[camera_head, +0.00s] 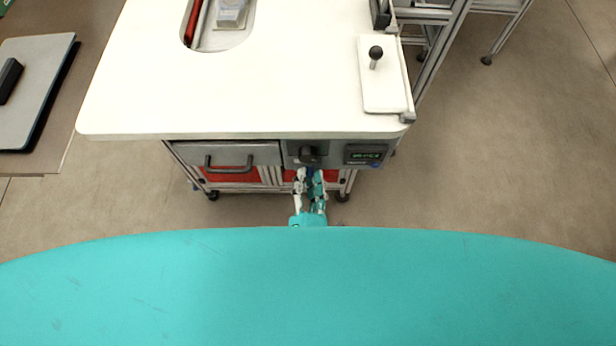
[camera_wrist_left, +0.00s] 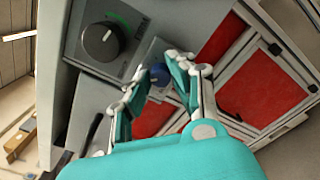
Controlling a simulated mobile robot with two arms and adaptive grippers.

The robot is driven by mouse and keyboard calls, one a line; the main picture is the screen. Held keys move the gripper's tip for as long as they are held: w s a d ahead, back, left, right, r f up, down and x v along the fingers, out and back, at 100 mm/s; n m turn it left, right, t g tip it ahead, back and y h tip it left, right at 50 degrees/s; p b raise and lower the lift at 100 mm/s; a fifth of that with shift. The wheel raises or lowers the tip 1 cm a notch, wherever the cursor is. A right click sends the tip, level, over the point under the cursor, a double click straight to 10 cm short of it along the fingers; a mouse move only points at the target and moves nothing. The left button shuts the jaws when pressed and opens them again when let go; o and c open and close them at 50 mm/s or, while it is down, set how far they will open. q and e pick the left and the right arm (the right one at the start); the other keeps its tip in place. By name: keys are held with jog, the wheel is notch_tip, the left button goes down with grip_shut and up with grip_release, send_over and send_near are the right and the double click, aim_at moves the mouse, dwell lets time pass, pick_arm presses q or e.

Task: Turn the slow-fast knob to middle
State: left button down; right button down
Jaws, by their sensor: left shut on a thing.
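My left gripper (camera_head: 308,176) is at the front of the white-topped bench, just below the grey control panel (camera_head: 293,147). Its turquoise fingers (camera_wrist_left: 157,76) are closed around a small blue knob (camera_wrist_left: 160,74) on the panel's lower part. A larger round black knob (camera_wrist_left: 101,42) with a light pointer line and a green arc scale sits above and left of the fingers in the left wrist view, apart from them. It also shows as a dark knob (camera_head: 309,154) in the head view. My right gripper is not in view.
A small display box (camera_head: 366,154) sits right of the knobs. A drawer with a handle (camera_head: 228,168) is to the left. Red panels (camera_wrist_left: 220,50) are below. The worktop (camera_head: 270,90) is mostly clear, with a black-topped post (camera_head: 376,53) at its right.

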pick_arm(q)
jog(key=m+p, duration=0.1)
jog(key=m, duration=0.3)
jog(key=shift+r+m, duration=0.1)
jog(key=shift+m, duration=0.3)
jog(key=shift+d+m+p, duration=0.1)
jog(key=shift+m+p, duration=0.5)
jog(key=shift+m, duration=0.4)
jog(key=c, duration=1.1)
grip_release()
jog(key=shift+c, duration=0.2)
jog(key=shift+s, duration=0.1)
jog(key=s, duration=0.7)
jog(key=shift+s, duration=0.15)
